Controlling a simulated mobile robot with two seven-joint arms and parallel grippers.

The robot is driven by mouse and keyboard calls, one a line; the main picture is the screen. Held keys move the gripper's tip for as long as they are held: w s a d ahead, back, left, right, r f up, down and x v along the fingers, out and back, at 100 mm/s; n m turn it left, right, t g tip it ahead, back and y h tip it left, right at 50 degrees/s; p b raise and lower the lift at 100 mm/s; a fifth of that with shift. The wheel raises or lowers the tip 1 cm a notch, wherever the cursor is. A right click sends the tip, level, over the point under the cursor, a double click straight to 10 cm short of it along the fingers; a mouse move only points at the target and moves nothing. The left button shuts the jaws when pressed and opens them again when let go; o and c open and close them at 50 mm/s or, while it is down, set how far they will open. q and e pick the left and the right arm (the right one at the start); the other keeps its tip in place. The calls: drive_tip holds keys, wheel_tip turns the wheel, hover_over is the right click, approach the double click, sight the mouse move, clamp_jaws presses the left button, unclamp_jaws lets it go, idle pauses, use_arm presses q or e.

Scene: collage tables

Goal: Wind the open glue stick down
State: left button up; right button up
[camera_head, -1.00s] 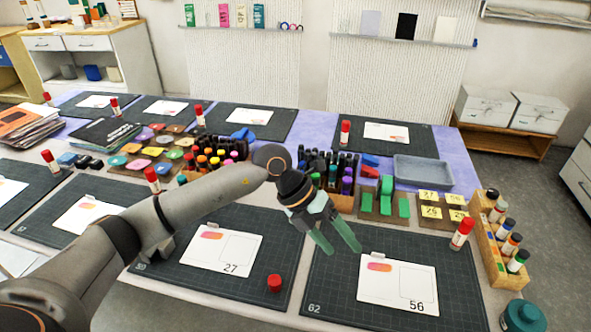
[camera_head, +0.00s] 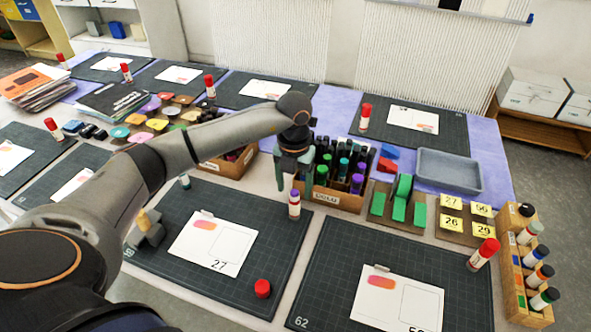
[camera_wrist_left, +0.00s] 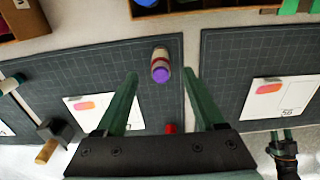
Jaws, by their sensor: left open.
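The open glue stick (camera_head: 294,204) stands upright on the cutting mat, white with a red band and a purple top. It also shows in the left wrist view (camera_wrist_left: 160,66), purple end toward the camera. My left gripper (camera_head: 292,182) is open, its green fingers pointing down close to the glue stick. In the left wrist view the stick appears between the fingertips (camera_wrist_left: 160,76), with a gap on both sides. A red cap (camera_head: 262,288) lies apart on the mat. My right gripper (camera_wrist_left: 281,138) shows small at the lower right of the wrist view; its opening is unclear.
A marker box (camera_head: 338,200) stands just behind the glue stick. Card 27 (camera_head: 212,244) lies to its left, with a grey block-like object (camera_head: 146,232) beyond. A capped glue stick (camera_head: 483,254) and a wooden rack (camera_head: 515,285) stand right. The mat in front is mostly clear.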

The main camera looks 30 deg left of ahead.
sight(295, 204)
use_arm(q)
wheel_tip(295, 204, down, 7)
drive_tip(key=shift+r, duration=0.1)
drive_tip(key=shift+c, duration=0.4)
drive_tip(key=shift+w, duration=0.1)
clamp_jaws()
idle(0.8)
